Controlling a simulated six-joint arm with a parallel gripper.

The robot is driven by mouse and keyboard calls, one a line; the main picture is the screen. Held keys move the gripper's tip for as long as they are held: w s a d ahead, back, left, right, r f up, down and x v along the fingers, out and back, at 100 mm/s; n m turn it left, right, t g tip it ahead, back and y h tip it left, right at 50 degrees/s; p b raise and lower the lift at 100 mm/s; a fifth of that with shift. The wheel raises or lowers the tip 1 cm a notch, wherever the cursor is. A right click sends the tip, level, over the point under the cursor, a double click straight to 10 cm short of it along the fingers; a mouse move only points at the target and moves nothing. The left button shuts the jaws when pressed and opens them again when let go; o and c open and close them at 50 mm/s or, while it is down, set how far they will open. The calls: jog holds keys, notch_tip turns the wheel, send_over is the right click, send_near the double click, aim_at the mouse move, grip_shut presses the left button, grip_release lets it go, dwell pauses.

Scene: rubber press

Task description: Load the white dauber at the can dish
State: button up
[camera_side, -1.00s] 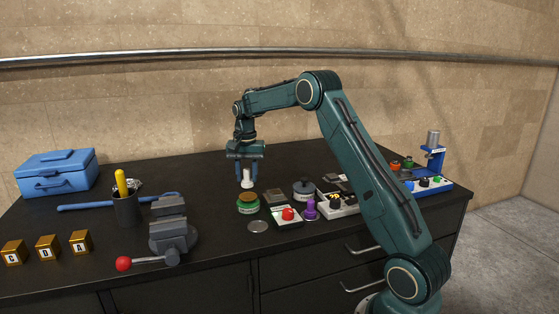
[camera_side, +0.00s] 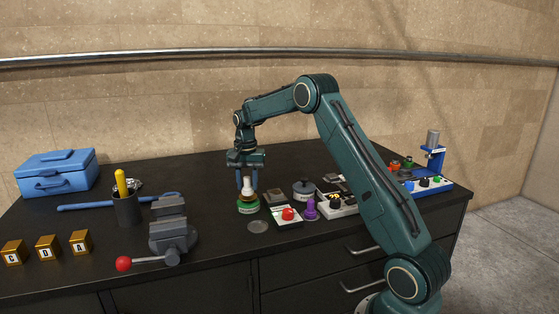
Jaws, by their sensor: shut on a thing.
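My gripper (camera_side: 247,188) points straight down and is shut on the white dauber (camera_side: 248,184), which is upright. The dauber is right at the top of a round green can dish (camera_side: 248,206) with a brownish top. Its lower end appears to meet the dish's top, but I cannot tell whether it touches or how deep it sits. The can dish stands on the black bench top, left of a white tray with a red knob.
A flat grey disc (camera_side: 258,226) lies in front of the can. To the right are the red-knob tray (camera_side: 287,215), a purple dauber (camera_side: 310,208) and a dark round pot (camera_side: 303,189). A grey vise (camera_side: 172,232) stands left; bench behind my gripper is clear.

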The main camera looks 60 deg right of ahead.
aim_at(247, 177)
jog(key=shift+o, duration=0.2)
jog(key=shift+f, duration=0.85)
dwell(1.6)
jog(key=shift+r, duration=3.55)
jog(key=shift+w+a+f+n, duration=0.1)
jog(key=shift+a+f+n, duration=0.1)
jog(key=shift+a+n, duration=0.3)
jog(key=s+a+f+n, duration=0.1)
jog(key=a+f+n, duration=0.1)
jog(key=a, duration=0.3)
jog(key=a+f+n, duration=0.2)
jog(key=a+n, duration=0.2)
jog(key=a, duration=0.2)
jog(key=s+a+f+n, duration=0.1)
jog(key=a+f+n, duration=0.2)
jog(key=a, duration=0.3)
jog(key=shift+s+a, duration=0.25)
jog(key=shift+s, duration=0.1)
jog(key=s+a+f+n, duration=0.3)
jog(key=s+a+f, duration=0.3)
jog(key=a+f, duration=0.2)
jog(key=shift+a+n, duration=0.3)
jog(key=shift+a, duration=0.05)
